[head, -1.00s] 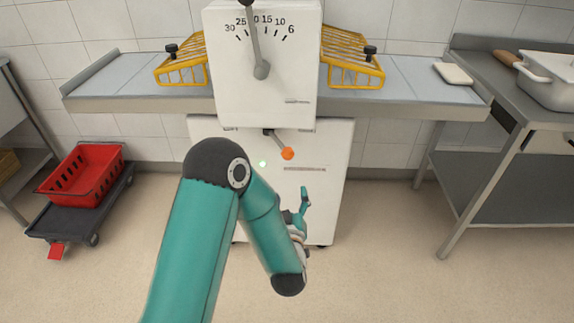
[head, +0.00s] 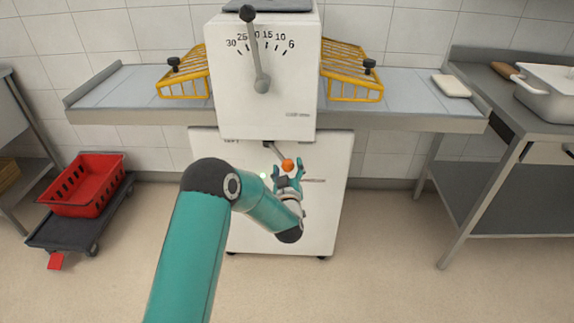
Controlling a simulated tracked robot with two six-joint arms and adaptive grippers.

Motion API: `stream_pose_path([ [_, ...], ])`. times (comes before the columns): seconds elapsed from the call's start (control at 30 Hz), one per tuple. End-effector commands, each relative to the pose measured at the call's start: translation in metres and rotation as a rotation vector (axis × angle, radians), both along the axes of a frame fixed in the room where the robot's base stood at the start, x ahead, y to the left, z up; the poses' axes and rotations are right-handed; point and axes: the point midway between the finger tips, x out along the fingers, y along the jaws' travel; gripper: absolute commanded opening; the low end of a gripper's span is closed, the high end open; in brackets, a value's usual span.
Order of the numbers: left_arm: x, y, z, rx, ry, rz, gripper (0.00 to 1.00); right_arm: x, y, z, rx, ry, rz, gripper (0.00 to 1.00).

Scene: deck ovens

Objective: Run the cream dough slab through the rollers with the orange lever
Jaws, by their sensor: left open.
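The cream dough slab (head: 452,86) lies flat on the right end of the machine's table (head: 420,97). The orange lever (head: 287,165) sticks out from the front of the white sheeter body, below the dial head (head: 262,105). My left gripper (head: 289,180) is open, its fingers pointing up just below the orange knob. Its fingertips look close to the knob; I cannot tell whether they touch it. The rollers are hidden behind the white head and yellow guards. My right gripper is not in view.
Yellow guards (head: 350,72) flank the head. A grey lever (head: 262,83) stands over the thickness dial. A red crate (head: 82,185) sits on a dolly at left. A side table (head: 520,120) at right holds a white pan (head: 548,92). The floor in front is open.

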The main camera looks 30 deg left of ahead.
Motion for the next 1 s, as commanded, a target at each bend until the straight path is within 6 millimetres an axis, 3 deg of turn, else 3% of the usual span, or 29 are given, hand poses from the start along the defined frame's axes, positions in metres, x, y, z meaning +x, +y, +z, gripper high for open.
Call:
stream_pose_path([
  [0.47,0.0099,0.0078,0.0001,0.001,-0.001,0.0,0.65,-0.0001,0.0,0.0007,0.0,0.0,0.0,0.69],
  [0.83,0.0096,0.008,0.0003,0.0,0.0,0.001,0.04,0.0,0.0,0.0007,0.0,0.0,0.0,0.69],
  [1.0,0.0096,0.0079,0.0004,0.001,-0.001,0.0,0.0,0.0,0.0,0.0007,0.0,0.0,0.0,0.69],
])
